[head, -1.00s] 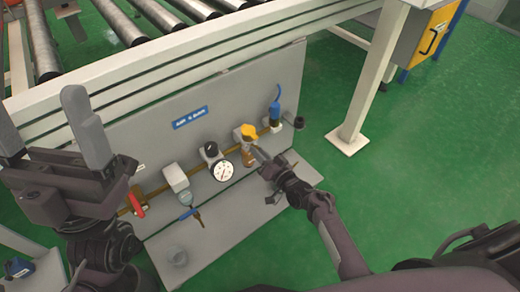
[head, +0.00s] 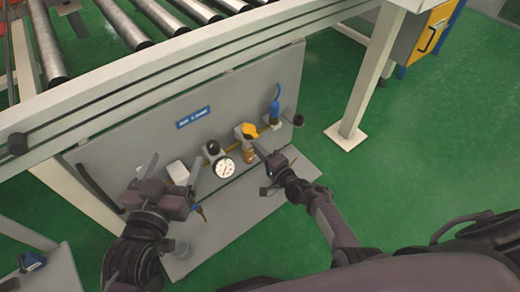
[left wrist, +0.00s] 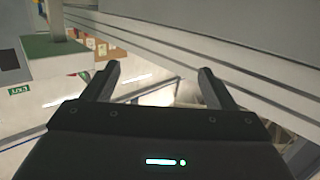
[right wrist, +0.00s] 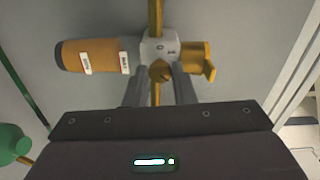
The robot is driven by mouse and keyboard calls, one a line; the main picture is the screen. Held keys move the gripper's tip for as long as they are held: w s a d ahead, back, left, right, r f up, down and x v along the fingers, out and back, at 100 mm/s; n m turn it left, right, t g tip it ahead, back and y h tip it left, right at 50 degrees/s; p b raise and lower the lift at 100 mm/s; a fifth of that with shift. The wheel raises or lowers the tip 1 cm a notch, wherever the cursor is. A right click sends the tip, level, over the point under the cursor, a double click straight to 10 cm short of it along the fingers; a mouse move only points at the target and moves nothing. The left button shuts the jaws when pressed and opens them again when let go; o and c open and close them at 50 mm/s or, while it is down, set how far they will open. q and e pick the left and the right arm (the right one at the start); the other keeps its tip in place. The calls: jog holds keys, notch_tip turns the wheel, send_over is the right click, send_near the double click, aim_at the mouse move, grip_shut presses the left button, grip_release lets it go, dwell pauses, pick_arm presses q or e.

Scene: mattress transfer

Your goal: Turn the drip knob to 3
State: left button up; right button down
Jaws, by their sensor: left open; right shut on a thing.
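The lubricator, with a yellow top part (head: 249,131) and an amber bowl (right wrist: 92,56), is mounted on the grey panel. In the right wrist view, a small bronze knob (right wrist: 160,71) sits on its grey body, between my fingertips. My right gripper (right wrist: 160,82) is shut on this knob; in the head view the right gripper (head: 259,152) reaches the lubricator from the right. My left gripper (head: 173,168) is open and empty, in front of the panel's left part; its spread fingers also show in the left wrist view (left wrist: 158,80).
The grey panel (head: 255,90) also carries a round gauge (head: 224,168) with a black knob (head: 213,147), a white box-shaped unit (head: 178,171) and a blue fitting (head: 275,109).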

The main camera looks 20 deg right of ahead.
pick_arm(q)
jog(key=shift+s+f+g, duration=0.2)
jog(key=shift+f+g, duration=0.15)
jog(key=shift+f, duration=0.25)
jog(key=shift+s+f+g, duration=0.15)
jog(key=shift+f+g, duration=0.2)
jog(key=shift+f, duration=0.25)
pick_arm(e)
jog(key=shift+m, duration=0.5)
jog(key=c, duration=1.2)
grip_release()
jog(key=shift+c, duration=0.2)
pick_arm(q)
jog(key=s+a+f+g+y+p, duration=0.2)
jog(key=s+f+g, duration=0.6)
jog(key=f, duration=0.6)
jog(key=shift+s+a+y+p, duration=0.4)
jog(key=shift+s+y, duration=0.4)
jog(key=shift+s, duration=0.6)
pick_arm(e)
jog(key=v, duration=0.8)
